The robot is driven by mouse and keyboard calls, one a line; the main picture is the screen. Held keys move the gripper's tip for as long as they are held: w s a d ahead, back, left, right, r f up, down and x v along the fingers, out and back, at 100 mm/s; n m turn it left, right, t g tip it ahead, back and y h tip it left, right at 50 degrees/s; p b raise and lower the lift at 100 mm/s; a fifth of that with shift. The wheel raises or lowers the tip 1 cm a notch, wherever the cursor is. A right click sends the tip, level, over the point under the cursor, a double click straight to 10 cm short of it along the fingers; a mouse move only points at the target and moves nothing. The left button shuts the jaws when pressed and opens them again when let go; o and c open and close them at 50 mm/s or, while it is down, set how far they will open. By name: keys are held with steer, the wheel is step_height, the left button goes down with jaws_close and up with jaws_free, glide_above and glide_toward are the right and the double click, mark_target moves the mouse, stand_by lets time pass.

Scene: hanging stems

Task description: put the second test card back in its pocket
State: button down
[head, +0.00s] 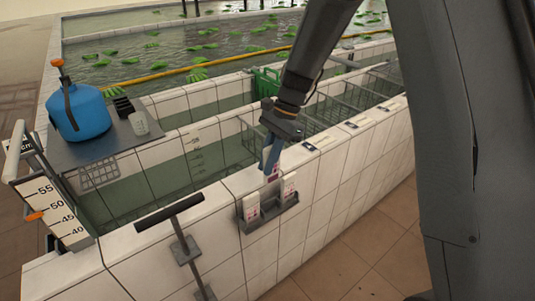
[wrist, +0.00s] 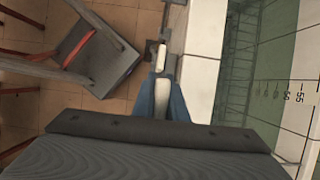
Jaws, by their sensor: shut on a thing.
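A grey card holder (head: 262,224) is fixed to the tiled wall in the head view. A white card with red marks (head: 252,206) stands in its left part and another (head: 290,187) in its right part. My gripper (head: 271,162) is above the middle of the holder, pointing down. Its blue fingers are shut on a white test card (wrist: 161,98), seen edge-on in the wrist view. The held card's lower end shows between the two standing cards in the head view; whether it is inside a pocket I cannot tell. Another card's white edge (wrist: 161,55) shows beyond the fingers.
A dark T-shaped handle (head: 170,213) stands left of the holder. The tiled ledge (head: 232,186) borders a water tank with wire baskets (head: 345,92). A blue jug (head: 80,112) sits on a grey shelf. A chair-like grey thing (wrist: 98,55) stands on the floor.

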steer(key=shift+f+b, duration=5.1)
steer(key=shift+f, duration=1.95)
steer(key=shift+f, duration=0.4)
steer(key=c, duration=1.7)
jaws_free()
steer(key=shift+r, duration=0.1)
